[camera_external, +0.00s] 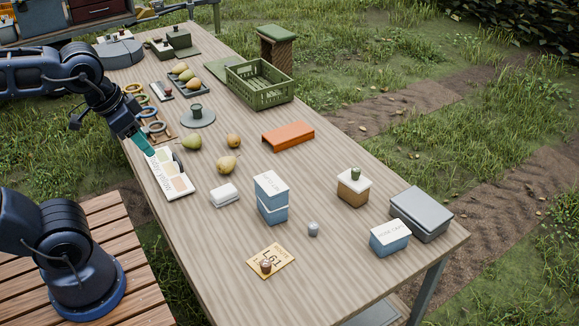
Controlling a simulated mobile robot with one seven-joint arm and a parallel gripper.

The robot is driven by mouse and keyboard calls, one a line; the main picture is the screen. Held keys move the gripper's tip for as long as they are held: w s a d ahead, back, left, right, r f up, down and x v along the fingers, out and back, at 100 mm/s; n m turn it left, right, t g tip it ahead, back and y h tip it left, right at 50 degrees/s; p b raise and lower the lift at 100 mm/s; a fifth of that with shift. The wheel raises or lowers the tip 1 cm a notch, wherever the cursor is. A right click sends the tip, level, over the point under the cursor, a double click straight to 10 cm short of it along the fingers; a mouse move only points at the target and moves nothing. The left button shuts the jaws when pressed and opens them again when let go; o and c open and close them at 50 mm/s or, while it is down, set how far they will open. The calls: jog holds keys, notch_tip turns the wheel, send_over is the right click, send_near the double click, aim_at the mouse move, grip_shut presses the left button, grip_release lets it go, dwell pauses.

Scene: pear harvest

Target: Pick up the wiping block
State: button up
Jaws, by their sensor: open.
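My gripper (144,146), with teal fingertips, is open over the left edge of the table, just above a pale card or chart (170,172). No object shows between its fingers. A small white block with a grey lower part (225,195) lies flat on the table, right of and nearer the camera than my gripper, and apart from it. It looks most like the wiping block. A brown block with a white top and a green knob (353,188) stands farther right; I cannot tell for certain which of the two is the wiping block.
Three loose pears (227,164) lie right of my gripper. Blue-and-white boxes (271,197), a small grey piece (313,229) and a yellow tag card (270,257) are nearby. An orange bracket (288,135) and a green crate (260,83) stand beyond.

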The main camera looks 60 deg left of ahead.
dwell(0.3)
jog(key=o, duration=1.1)
jog(key=m+g, duration=0.5)
jog(key=m, duration=1.2)
send_over(223, 190)
jog(key=f, duration=3)
jog(key=shift+w+d+f, duration=0.2)
jog(key=shift+w+f, duration=0.05)
jog(key=shift+f, duration=0.05)
notch_tip(223, 190, down, 5)
jog(key=shift+s+a+f, duration=0.1)
jog(key=shift+f, duration=1.2)
jog(key=shift+s+a+f, duration=0.1)
jog(key=shift+f, duration=1.2)
